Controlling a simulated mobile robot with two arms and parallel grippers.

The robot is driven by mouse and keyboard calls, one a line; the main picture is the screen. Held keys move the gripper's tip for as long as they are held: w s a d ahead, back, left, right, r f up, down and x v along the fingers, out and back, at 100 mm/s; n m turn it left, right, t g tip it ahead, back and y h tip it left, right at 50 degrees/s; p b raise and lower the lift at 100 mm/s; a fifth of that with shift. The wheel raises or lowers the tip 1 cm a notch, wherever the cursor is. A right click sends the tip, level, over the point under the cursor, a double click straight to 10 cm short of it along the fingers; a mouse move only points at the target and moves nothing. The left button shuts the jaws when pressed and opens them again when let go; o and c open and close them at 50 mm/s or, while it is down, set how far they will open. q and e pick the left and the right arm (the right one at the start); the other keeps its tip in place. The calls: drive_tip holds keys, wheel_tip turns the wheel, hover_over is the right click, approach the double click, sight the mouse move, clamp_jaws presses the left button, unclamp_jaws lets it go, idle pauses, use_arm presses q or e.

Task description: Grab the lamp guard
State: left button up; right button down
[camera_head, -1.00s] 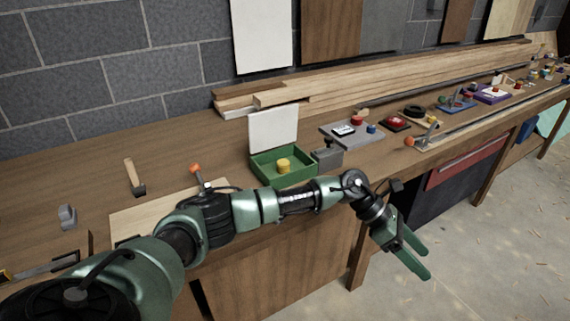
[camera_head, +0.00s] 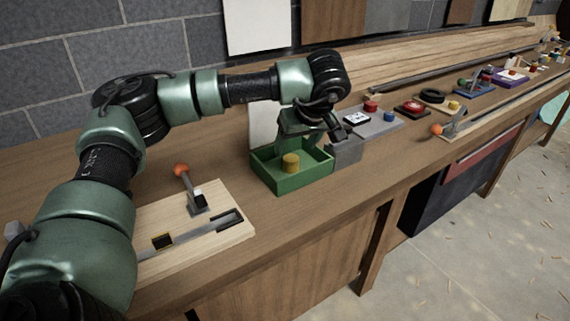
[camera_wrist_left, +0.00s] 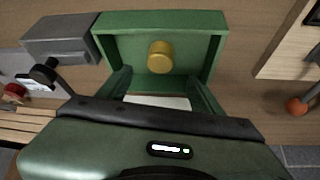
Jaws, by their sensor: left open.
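No thing in view is plainly recognisable as a lamp guard. A green open-topped box (camera_head: 300,183) stands on the workbench with a yellow knob (camera_head: 290,162) inside and a white panel (camera_head: 262,122) upright at its back. My left gripper (camera_head: 312,138) is above the back of this box, pointing down and partly hidden by its own wrist. In the left wrist view the fingers (camera_wrist_left: 162,88) are apart, with the white panel (camera_wrist_left: 158,101) showing between them and the yellow knob (camera_wrist_left: 160,57) beyond. I cannot tell whether they touch the panel. My right gripper is not in view.
A grey block (camera_head: 346,150) adjoins the box's right side. A wooden board (camera_head: 205,240) with an orange-knobbed lever (camera_head: 182,171) lies at front left. Long planks (camera_head: 420,62) line the back. Several small devices stand farther right along the bench.

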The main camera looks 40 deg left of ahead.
sight(291, 158)
use_arm(q)
drive_tip(key=shift+a+f, duration=0.15)
drive_tip(key=shift+f, duration=0.1)
drive_tip(key=x, duration=0.2)
drive_tip(key=shift+f+p, duration=0.35)
drive_tip(key=shift+p, duration=0.05)
drive_tip(key=x, duration=0.3)
drive_tip(key=shift+w+f, duration=0.15)
drive_tip(key=shift+f, duration=0.15)
drive_tip(key=shift+w+a+f, duration=0.1)
drive_tip(key=shift+a+f, duration=0.05)
drive_tip(key=shift+f, duration=0.05)
drive_tip(key=shift+c, duration=1.3)
drive_tip(key=c, duration=1)
drive_tip(key=shift+c, duration=0.8)
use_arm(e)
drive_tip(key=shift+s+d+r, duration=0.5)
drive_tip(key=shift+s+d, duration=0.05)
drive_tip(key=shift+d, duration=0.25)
